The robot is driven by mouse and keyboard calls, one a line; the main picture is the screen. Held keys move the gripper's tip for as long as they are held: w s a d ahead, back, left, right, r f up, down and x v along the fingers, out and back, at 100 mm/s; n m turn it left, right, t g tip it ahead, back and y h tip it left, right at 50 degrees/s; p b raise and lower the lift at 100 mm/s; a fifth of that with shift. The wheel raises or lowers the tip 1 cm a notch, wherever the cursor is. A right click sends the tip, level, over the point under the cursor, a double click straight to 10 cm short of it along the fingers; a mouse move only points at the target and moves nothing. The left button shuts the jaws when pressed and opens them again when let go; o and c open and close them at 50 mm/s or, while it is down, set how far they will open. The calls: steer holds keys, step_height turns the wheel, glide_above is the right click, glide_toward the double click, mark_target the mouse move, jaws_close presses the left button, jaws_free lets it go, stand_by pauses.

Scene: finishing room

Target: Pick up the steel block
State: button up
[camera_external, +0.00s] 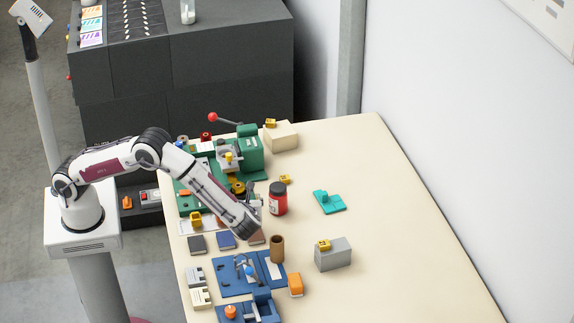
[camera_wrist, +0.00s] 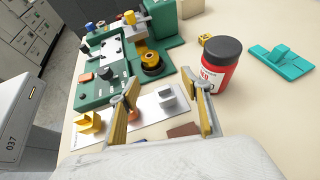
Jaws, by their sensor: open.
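A small light-grey metallic block (camera_wrist: 165,95), which looks like the steel block, sits on a white strip (camera_wrist: 150,108) in the wrist view. My gripper (camera_wrist: 166,97) is open and empty. Its two fingers show on either side of the block in the picture, apart from it; the height of the fingertips above the strip is hard to judge. In the external view the block cannot be made out behind my arm.
A yellow block (camera_wrist: 88,122) sits on the same strip. A red jar with a dark lid (camera_wrist: 222,62) stands close to the right finger. A green fixture (camera_wrist: 150,60) lies beyond, a teal part (camera_wrist: 280,60) to the right. A larger grey block (camera_external: 333,258) carries a yellow piece.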

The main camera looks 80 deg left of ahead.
steer(key=shift+f, duration=0.45)
steer(key=shift+f, duration=0.45)
step_height(320, 180, down, 3)
steer(key=shift+r, duration=0.1)
steer(key=shift+w+a, duration=0.1)
steer(key=shift+a, duration=0.55)
steer(key=shift+x, duration=0.9)
steer(key=shift+d, duration=0.15)
jaws_close()
